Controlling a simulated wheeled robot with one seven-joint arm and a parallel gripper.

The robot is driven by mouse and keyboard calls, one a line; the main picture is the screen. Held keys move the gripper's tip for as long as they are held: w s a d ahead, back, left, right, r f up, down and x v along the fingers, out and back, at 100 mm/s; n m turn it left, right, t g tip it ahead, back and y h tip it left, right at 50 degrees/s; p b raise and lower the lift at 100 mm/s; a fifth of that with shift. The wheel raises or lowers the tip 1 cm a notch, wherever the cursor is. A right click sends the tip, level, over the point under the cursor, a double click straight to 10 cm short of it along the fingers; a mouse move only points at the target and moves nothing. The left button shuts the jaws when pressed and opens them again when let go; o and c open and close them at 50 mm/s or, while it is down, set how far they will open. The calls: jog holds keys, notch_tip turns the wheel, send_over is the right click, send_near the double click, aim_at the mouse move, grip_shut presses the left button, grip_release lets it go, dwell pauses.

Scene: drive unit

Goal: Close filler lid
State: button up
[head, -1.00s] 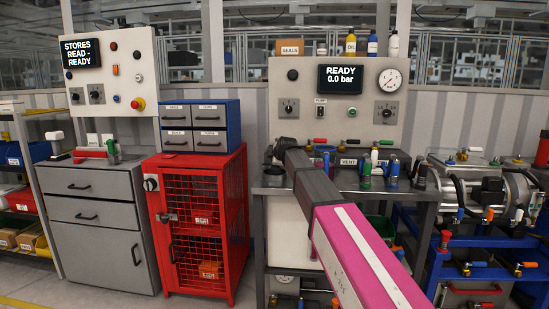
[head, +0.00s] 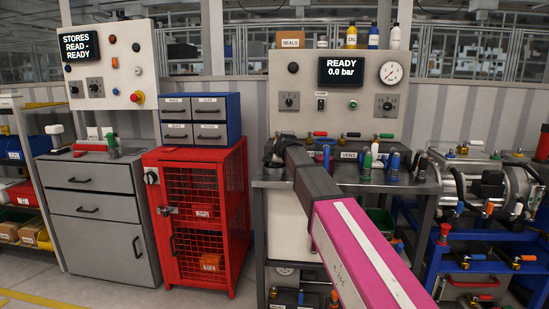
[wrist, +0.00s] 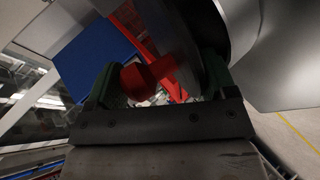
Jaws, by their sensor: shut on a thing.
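In the wrist view my gripper (wrist: 160,88) has its two green-padded fingers around a red knob-like part (wrist: 148,74) and is shut on it. The red part joins a darker rounded body behind it. Whether this is the filler lid's handle, I cannot tell for sure. A large smooth grey metal curved surface (wrist: 283,45) lies close on the right of the fingers. In the head view my gripper (head: 272,152) is small and dark, above the left end of the test bench (head: 350,184). My arm hides part of the bench, and no lid can be made out there.
The bench carries several coloured bottle-like items (head: 367,163) right of my gripper. A red mesh cabinet (head: 205,220) stands left of the bench, with a blue drawer unit (head: 230,105) on top. A blue rack with a drive unit (head: 480,190) stands on the right.

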jog(key=o, duration=0.8)
jog(key=shift+f, duration=0.35)
jog(key=shift+w+r, duration=0.1)
